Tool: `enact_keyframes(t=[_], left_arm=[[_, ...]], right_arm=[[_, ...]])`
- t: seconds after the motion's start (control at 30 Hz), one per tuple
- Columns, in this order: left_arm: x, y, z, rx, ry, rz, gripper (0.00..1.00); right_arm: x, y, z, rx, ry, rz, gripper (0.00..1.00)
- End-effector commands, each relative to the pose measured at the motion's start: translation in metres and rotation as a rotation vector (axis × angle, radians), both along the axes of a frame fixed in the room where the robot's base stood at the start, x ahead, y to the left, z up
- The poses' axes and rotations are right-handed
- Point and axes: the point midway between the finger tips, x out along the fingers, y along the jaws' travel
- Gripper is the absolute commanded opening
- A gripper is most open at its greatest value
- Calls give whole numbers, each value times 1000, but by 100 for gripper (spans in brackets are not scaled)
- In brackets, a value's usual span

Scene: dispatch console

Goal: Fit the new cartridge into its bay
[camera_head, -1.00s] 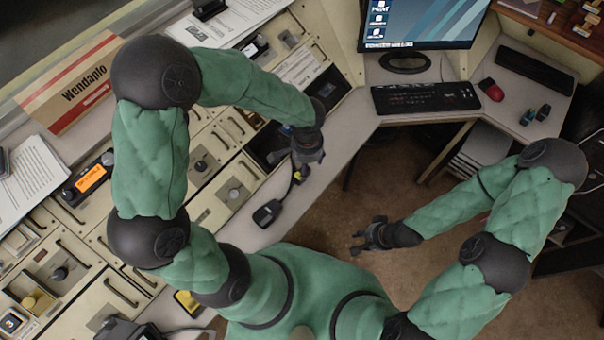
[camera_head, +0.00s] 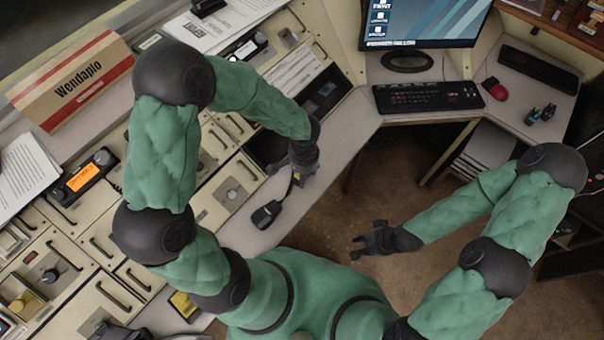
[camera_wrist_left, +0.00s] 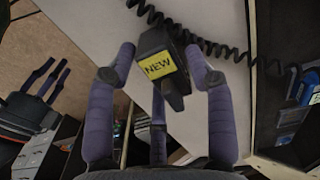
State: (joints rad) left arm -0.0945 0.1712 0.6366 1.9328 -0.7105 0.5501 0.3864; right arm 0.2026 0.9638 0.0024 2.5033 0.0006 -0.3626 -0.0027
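The new cartridge (camera_wrist_left: 153,55) is a dark block with a yellow "NEW" label in the left wrist view. It lies between the fingers of my left gripper (camera_wrist_left: 160,72), which stand apart on both sides of it; no firm grip shows. In the head view my left gripper (camera_head: 301,165) is low over the desk edge and mostly hides the cartridge. My right gripper (camera_head: 366,240) is empty over the floor with its fingers spread; it also shows in the left wrist view (camera_wrist_left: 45,78). A dark recess (camera_head: 266,146) in the console lies left of my left gripper; whether it is the bay is unclear.
A black handset (camera_head: 267,214) lies on the desk beside my left gripper. A coiled black cord (camera_wrist_left: 225,50) runs close to the cartridge. A keyboard (camera_head: 427,97), a monitor (camera_head: 420,25) and a red mouse (camera_head: 495,89) are farther back. Console panels with handles fill the left.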

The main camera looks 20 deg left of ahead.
Motion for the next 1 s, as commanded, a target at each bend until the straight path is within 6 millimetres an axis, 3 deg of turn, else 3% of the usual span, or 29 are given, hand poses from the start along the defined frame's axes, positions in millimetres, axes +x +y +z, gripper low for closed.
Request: enact_keyframes(t=[0.03,0.1,0.23,0.27,0.67,0.83,1.0], left_arm=[[0,0,0,0,0,0,29],[0,0,0,0,0,0,9],[0,0,0,0,0,0,7],[0,0,0,0,0,0,2],[0,0,11,0,-1,-1,1],[1,0,35,0,-2,1,1],[-24,-9,66,0,-4,-4,1]], right_arm=[[0,0,0,0,0,0,32],[0,0,0,0,0,0,32],[0,0,0,0,0,0,32],[0,0,0,0,0,0,32],[0,0,6,0,0,0,32],[0,0,19,0,0,0,32],[0,0,30,0,0,0,32]])
